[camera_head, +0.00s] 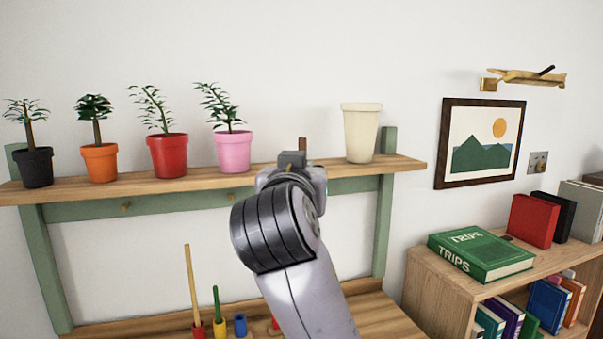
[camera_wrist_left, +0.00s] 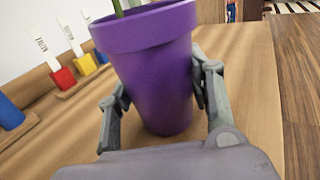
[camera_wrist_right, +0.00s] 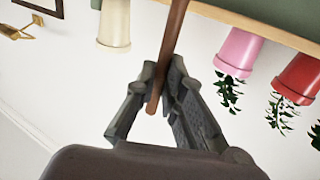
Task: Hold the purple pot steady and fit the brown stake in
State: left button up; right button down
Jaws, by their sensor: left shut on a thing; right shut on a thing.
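The purple pot (camera_wrist_left: 158,75) stands upright on a wooden surface in the left wrist view. A green stem rises from it at the top edge of that view. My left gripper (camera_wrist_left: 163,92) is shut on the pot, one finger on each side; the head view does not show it. The brown stake (camera_wrist_right: 172,38) is a thin rod held in my right gripper (camera_wrist_right: 164,70), which is shut on it. In the head view the stake's tip (camera_head: 302,145) shows just above my right gripper (camera_head: 293,168), in front of the shelf; my arm hides the rest.
A wooden shelf (camera_head: 200,178) holds several potted plants and a cream pot (camera_head: 361,132). A bookcase (camera_head: 440,290) with a green book (camera_head: 481,255) is at right.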

aim_at(301, 141)
jog(key=shift+r, duration=3.7)
jog(key=shift+r, duration=1)
jog(key=shift+a, duration=0.1)
